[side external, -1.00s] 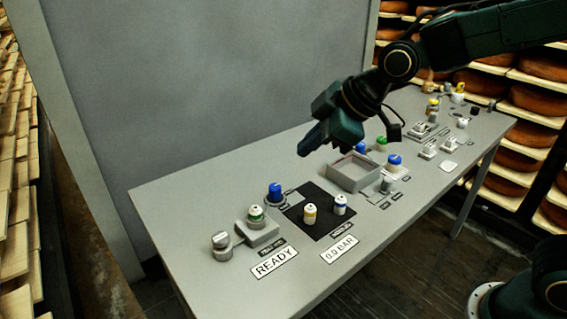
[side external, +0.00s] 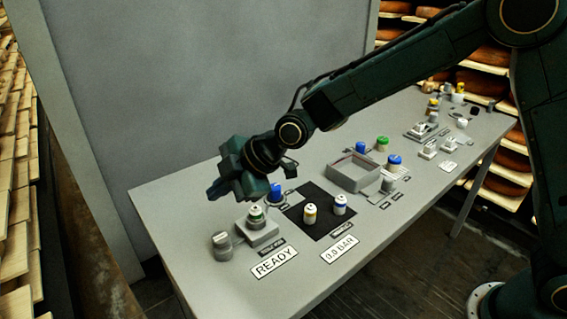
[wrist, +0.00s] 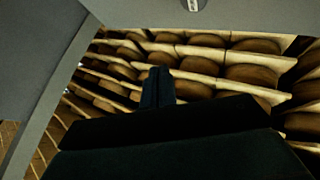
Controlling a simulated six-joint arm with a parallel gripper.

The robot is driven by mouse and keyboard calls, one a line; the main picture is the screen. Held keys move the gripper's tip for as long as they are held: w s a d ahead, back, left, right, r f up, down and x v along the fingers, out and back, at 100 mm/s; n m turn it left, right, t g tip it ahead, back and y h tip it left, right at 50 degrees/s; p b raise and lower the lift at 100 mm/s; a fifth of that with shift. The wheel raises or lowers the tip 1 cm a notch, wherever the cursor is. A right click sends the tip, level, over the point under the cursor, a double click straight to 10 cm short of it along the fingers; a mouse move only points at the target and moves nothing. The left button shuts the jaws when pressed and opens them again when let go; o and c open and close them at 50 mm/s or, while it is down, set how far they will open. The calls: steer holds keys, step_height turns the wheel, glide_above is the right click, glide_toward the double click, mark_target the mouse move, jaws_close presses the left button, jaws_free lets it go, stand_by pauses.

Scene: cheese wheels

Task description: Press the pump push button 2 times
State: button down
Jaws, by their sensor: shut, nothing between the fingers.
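A round button with a white and green top (side external: 256,214) sits on a grey box (side external: 262,235) at the table's left end, behind the READY plate (side external: 274,263). The small labels are too blurred to read, so I cannot tell for certain that it is the pump push button. My gripper (side external: 213,191) is in the air above and to the left of this button, apart from it. Its fingers are together and empty; they also show in the wrist view (wrist: 158,88). The wrist view shows only a small grey part at its top edge, not the button clearly.
A grey knob (side external: 222,246) stands left of the button, and a blue-topped one (side external: 277,193) behind it. A black mat (side external: 318,225) with two small capped pieces lies to the right. A 0.0 BAR plate (side external: 340,249) and an open tray (side external: 354,173) are further right.

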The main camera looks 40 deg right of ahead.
steer(key=shift+a+f, duration=0.1)
steer(key=shift+f, duration=0.15)
stand_by(0.3)
glide_toward(217, 236)
steer(key=shift+w+a+f, duration=0.65)
steer(key=shift+w+a, duration=0.2)
steer(key=shift+w, duration=0.15)
steer(key=shift+w+a+f, duration=0.65)
steer(key=shift+w+a, duration=0.2)
steer(key=shift+w, duration=0.2)
steer(key=shift+f, duration=1.35)
stand_by(2.4)
steer(key=shift+r, duration=1.35)
